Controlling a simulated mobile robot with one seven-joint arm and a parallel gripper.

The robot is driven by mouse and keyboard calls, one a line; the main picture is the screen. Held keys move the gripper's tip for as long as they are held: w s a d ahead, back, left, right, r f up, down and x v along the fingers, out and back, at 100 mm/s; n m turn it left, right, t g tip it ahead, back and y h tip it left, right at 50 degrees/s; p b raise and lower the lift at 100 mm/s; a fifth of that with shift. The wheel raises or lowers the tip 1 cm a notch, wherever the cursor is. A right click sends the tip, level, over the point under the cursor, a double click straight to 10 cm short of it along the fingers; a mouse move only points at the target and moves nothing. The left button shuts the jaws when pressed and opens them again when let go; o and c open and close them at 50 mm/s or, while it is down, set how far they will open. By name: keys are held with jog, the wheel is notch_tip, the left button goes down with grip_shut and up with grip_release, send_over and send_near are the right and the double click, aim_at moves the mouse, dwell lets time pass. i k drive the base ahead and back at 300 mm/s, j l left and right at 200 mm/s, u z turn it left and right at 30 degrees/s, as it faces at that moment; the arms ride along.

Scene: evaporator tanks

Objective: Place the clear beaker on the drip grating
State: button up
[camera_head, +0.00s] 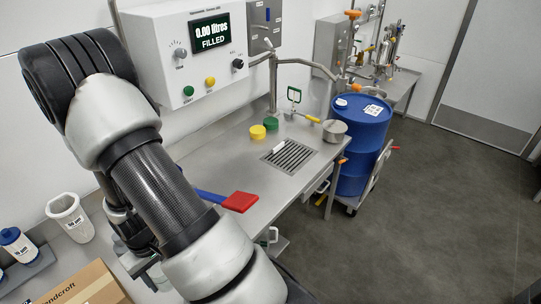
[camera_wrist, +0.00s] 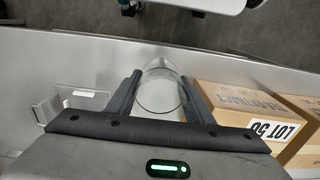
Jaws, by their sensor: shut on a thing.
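In the wrist view my gripper (camera_wrist: 162,82) is shut around a clear beaker (camera_wrist: 162,98), with one finger on each side of it. The beaker is see-through, with a round rim visible between the fingers. The drip grating (camera_head: 290,156) is a dark slotted panel set into the steel bench in the head view, right of my arm. A small white piece lies at its left edge. The grating is not seen in the wrist view.
Yellow (camera_head: 257,132) and green (camera_head: 271,123) lids sit behind the grating. A steel pot (camera_head: 334,131) stands to its right.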

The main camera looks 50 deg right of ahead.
aim_at(290, 156)
jog(key=k+l, duration=0.45)
jog(key=k, duration=0.15)
jog(key=l, duration=0.9)
jog(key=k+l, duration=0.1)
jog(key=l, duration=0.85)
jog(key=i+l, duration=0.1)
jog(key=l, duration=0.55)
jog(key=i+l, duration=0.15)
jog(key=l, duration=0.15)
jog(key=i+l, duration=0.5)
jog(key=l, duration=0.2)
